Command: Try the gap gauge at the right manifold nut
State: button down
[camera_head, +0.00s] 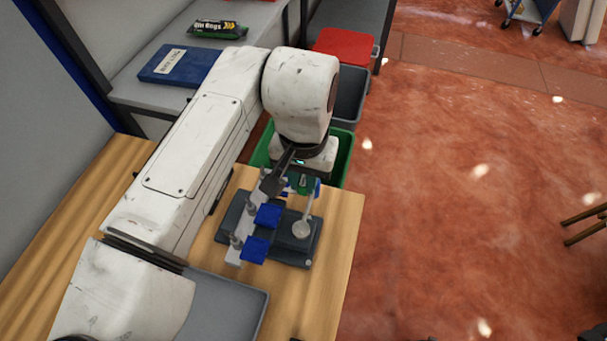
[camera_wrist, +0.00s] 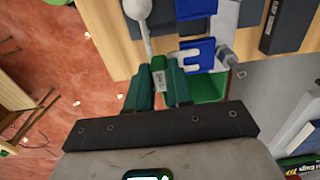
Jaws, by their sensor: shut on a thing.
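My gripper (camera_wrist: 159,78) is shut on a small green block with a pale label, seen between its dark green fingers in the wrist view; I take this to be the gap gauge (camera_wrist: 158,64). It also shows as a green patch in the head view (camera_head: 303,184). A pale rod with a round end (camera_head: 301,230) runs close to it; whether they are joined I cannot tell. The pale manifold bar (camera_head: 234,256) carries metal fittings, one at the right in the wrist view (camera_wrist: 226,53), beside a blue-and-white piece (camera_wrist: 204,45). Contact between gauge and a nut is not visible.
The assembly stands on a dark base (camera_head: 279,252) with blue blocks (camera_head: 255,249) on a wooden table (camera_head: 344,215). A grey tray (camera_head: 232,303) lies in front. A green bin (camera_head: 345,160) and grey bin (camera_head: 350,95) stand behind. Red floor is open at the right.

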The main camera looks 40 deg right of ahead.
jog(key=shift+w+a, duration=0.6)
jog(key=shift+w, duration=0.25)
jog(key=shift+w+a, duration=0.6)
jog(key=shift+w, duration=0.2)
dwell(0.9)
dwell(0.4)
jog(key=shift+s+d+p, duration=0.45)
jog(key=shift+s+d, duration=0.2)
jog(key=shift+s, duration=0.25)
jog(key=shift+s+d+p, duration=0.4)
jog(key=shift+s+d, duration=0.25)
jog(key=shift+s, duration=0.2)
jog(key=shift+r+p, duration=2.2)
jog(key=shift+r, duration=0.35)
